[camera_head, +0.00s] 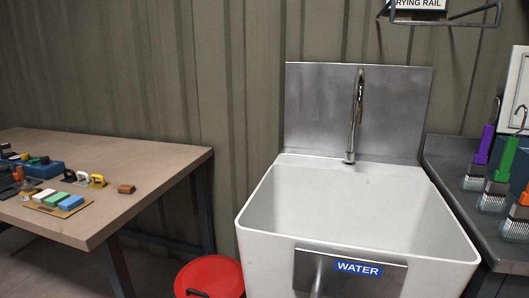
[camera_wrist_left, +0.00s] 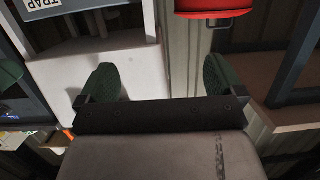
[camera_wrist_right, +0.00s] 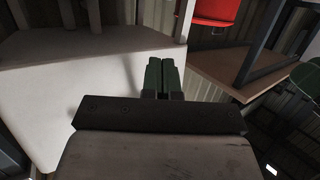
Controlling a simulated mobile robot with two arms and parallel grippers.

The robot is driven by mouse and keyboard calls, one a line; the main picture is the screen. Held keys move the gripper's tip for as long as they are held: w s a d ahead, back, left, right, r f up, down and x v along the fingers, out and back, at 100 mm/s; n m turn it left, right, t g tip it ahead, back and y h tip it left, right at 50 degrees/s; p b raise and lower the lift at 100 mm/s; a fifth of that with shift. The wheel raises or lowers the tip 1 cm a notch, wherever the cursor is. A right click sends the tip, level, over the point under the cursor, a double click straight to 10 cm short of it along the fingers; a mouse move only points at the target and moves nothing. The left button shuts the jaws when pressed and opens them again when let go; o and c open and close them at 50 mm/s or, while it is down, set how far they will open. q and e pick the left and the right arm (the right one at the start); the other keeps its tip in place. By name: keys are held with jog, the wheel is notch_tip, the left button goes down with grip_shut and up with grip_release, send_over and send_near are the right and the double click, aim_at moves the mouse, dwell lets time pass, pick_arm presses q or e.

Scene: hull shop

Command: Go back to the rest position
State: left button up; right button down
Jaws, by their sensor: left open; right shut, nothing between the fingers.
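My left gripper (camera_wrist_left: 161,80) is open in the left wrist view, with its two green fingers wide apart and nothing between them. My right gripper (camera_wrist_right: 161,75) is shut in the right wrist view, its two green fingers side by side and empty. Neither gripper shows in the head view. The white sink (camera_head: 350,205) fills the middle of the head view. Its outer white wall also shows beyond the fingers in the left wrist view (camera_wrist_left: 75,65) and the right wrist view (camera_wrist_right: 90,90).
A wooden table (camera_head: 130,165) with blocks and small tools stands at the left. A red-lidded bin (camera_head: 210,277) stands between it and the sink. A dark counter (camera_head: 460,190) with several brushes (camera_head: 499,160) is at the right. A tap (camera_head: 356,115) rises behind the basin.

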pick_arm(q)
jog(key=s+a+f+g+y+p, duration=0.1)
jog(key=s+a+f+g+p, duration=0.2)
jog(key=s, duration=0.7)
jog(key=s+a+f+g+y+p, duration=0.1)
jog(key=s+a+f+g+p, duration=0.2)
jog(key=s+g+p, duration=0.3)
jog(key=s+a+f+g+y+p, duration=0.2)
jog(key=s+a+f+g+p, duration=0.1)
jog(key=s, duration=1.1)
jog(key=shift+s+n+g+p, duration=0.35)
jog(key=shift+g+p, duration=0.45)
jog(key=shift+p, duration=0.15)
pick_arm(e)
jog(key=s+d+f+g+h, duration=0.1)
jog(key=s+d+f+g, duration=0.2)
jog(key=s, duration=0.7)
jog(key=s+d+f+g+h, duration=0.1)
jog(key=s+d+f+g, duration=0.2)
jog(key=s+g, duration=0.3)
jog(key=s+d+f+g+h, duration=0.2)
jog(key=s+d+f+g, duration=0.1)
jog(key=s, duration=1.1)
jog(key=shift+s+m+g, duration=0.3)
jog(key=shift+s+g, duration=0.05)
jog(key=shift+g, duration=0.45)
pick_arm(q)
jog(key=shift+a, duration=0.1)
pick_arm(e)
jog(key=shift+d, duration=0.1)
